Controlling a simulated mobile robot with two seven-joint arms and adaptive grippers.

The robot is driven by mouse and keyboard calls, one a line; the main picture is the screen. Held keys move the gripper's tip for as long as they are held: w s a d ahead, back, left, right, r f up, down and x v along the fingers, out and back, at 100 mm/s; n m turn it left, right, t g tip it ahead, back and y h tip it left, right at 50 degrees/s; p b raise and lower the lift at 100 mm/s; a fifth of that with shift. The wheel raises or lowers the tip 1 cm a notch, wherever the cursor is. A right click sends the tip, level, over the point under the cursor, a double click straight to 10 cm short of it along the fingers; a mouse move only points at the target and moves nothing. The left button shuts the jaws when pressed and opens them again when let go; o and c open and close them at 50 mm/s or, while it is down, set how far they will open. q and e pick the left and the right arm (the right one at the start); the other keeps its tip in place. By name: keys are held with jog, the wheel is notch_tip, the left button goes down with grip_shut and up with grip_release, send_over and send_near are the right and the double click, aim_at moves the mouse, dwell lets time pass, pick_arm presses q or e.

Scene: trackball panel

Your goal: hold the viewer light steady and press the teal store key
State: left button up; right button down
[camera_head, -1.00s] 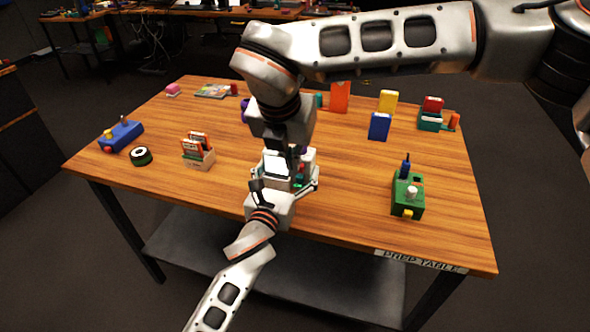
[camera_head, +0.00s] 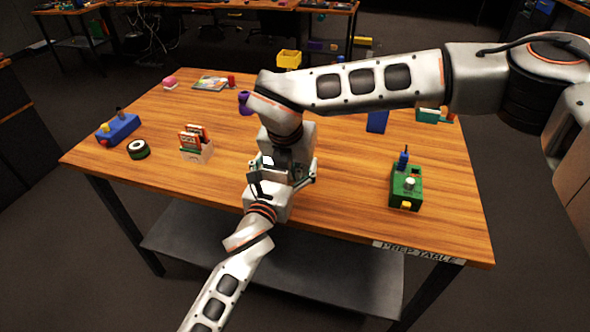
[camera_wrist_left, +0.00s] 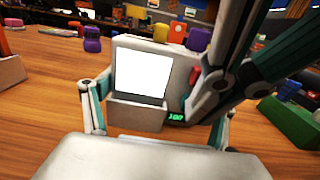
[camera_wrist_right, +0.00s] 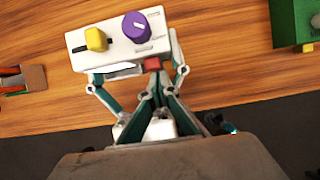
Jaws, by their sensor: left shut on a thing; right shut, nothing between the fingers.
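The viewer light (camera_wrist_left: 182,65) is a white box with a bright lit panel and a small green display. My left gripper (camera_wrist_left: 150,88) is shut on it, one finger at each side, above the table's near edge.
The box top carries a yellow knob (camera_wrist_right: 95,39) and a purple dial (camera_wrist_right: 136,27). A green box (camera_head: 406,190) stands right on the table. A card holder (camera_head: 197,152), black-and-white roll (camera_head: 138,149) and blue box (camera_head: 118,129) stand left.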

jog(key=shift+w, duration=0.1)
jog(key=shift+w+d, duration=0.2)
jog(key=shift+w, duration=0.3)
jog(key=shift+w+d, duration=0.15)
jog(key=shift+w, duration=0.3)
jog(key=shift+s+a, duration=0.1)
jog(key=shift+s, duration=0.3)
jog(key=s+v, duration=0.1)
jog(key=v, duration=1)
jog(key=w+d+r+m+g+y, duration=0.1)
jog(key=w+r+m, duration=0.3)
jog(key=r+m, duration=0.8)
jog(key=shift+w+d+r+y, duration=0.2)
jog(key=shift+d+r+y, duration=0.3)
jog(key=shift+d+r, duration=0.35)
jog(key=shift+a+r, duration=0.15)
